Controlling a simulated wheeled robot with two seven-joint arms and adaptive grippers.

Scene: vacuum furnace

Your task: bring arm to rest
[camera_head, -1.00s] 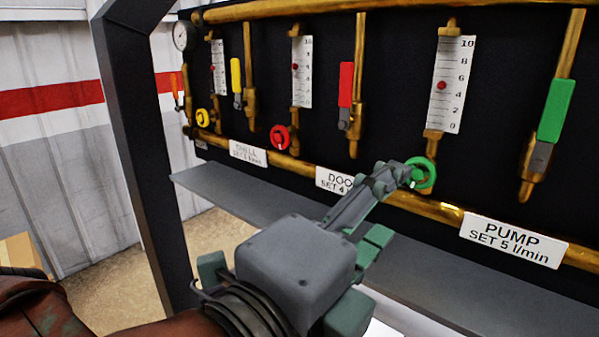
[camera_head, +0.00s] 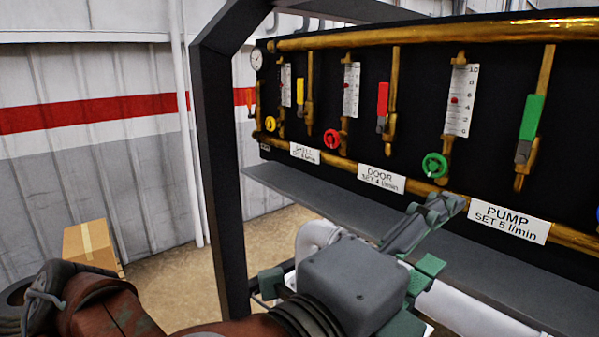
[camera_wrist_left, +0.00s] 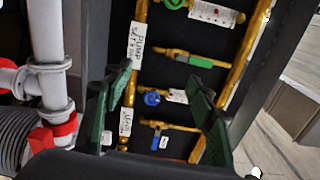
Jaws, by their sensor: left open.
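My left gripper (camera_head: 440,215) is in front of the lower edge of the valve panel in the head view, below the green round knob (camera_head: 434,166) and apart from it. In the left wrist view its two green fingers (camera_wrist_left: 160,112) stand wide apart with nothing between them, and the panel shows beyond. My left arm reaches in from the lower left. My right gripper is in neither view.
The black panel carries brass pipes (camera_head: 400,35), flow gauges, coloured lever handles and labels such as PUMP (camera_head: 508,222). A grey ledge (camera_head: 300,194) runs below it. A dark frame post (camera_head: 220,170) stands at its left. A cardboard box (camera_head: 90,244) is on the floor.

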